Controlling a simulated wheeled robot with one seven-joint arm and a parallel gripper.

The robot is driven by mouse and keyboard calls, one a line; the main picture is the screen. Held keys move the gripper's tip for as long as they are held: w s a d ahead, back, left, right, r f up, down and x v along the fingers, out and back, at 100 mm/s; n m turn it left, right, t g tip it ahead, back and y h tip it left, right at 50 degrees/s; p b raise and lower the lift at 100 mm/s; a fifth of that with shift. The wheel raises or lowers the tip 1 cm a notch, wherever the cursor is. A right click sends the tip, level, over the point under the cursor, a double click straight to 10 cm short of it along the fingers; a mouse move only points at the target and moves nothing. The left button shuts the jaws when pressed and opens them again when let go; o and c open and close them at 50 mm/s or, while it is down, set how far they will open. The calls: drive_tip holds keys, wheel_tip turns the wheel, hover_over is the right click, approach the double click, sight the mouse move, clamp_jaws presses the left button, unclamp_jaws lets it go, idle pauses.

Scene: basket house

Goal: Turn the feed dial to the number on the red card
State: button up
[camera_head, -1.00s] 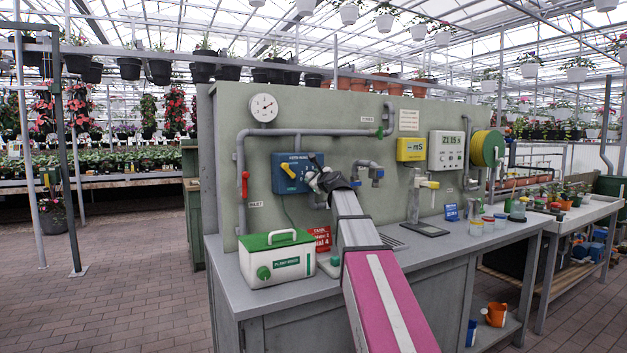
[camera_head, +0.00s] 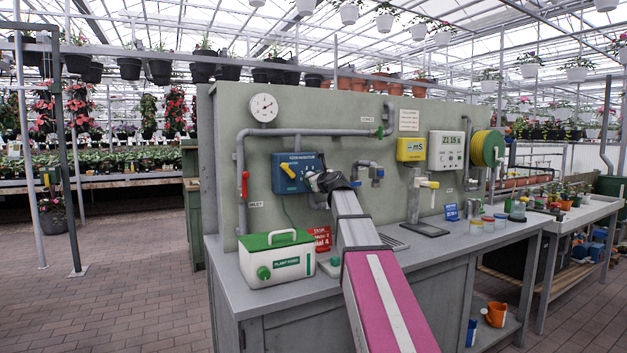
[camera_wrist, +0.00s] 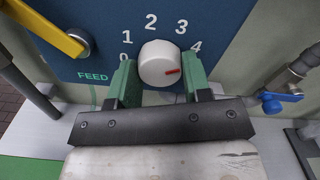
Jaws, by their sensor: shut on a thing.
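The feed dial (camera_wrist: 156,58) is a round white knob on the blue feed box (camera_head: 289,165), with numbers 0 to 4 around it. Its red mark points right, just below the 4. My gripper (camera_wrist: 159,78) has its green fingers on either side of the knob, shut on it. In the head view my gripper (camera_head: 320,181) reaches the box's lower right and hides the knob. The red card (camera_head: 322,238) stands on the bench behind my arm, partly hidden; its lower line seems to end in 4.
A yellow lever (camera_wrist: 52,30) sits left of the dial, and a blue valve (camera_wrist: 277,102) lies at the right. A white box with a green lid (camera_head: 277,260) stands on the grey bench (camera_head: 425,255). Pipes run across the panel around the box.

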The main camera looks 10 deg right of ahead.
drive_tip(key=o, duration=0.9)
drive_tip(key=shift+s, duration=0.15)
drive_tip(key=v, duration=1)
drive_tip(key=shift+s+d, duration=0.1)
drive_tip(key=shift+s, duration=0.2)
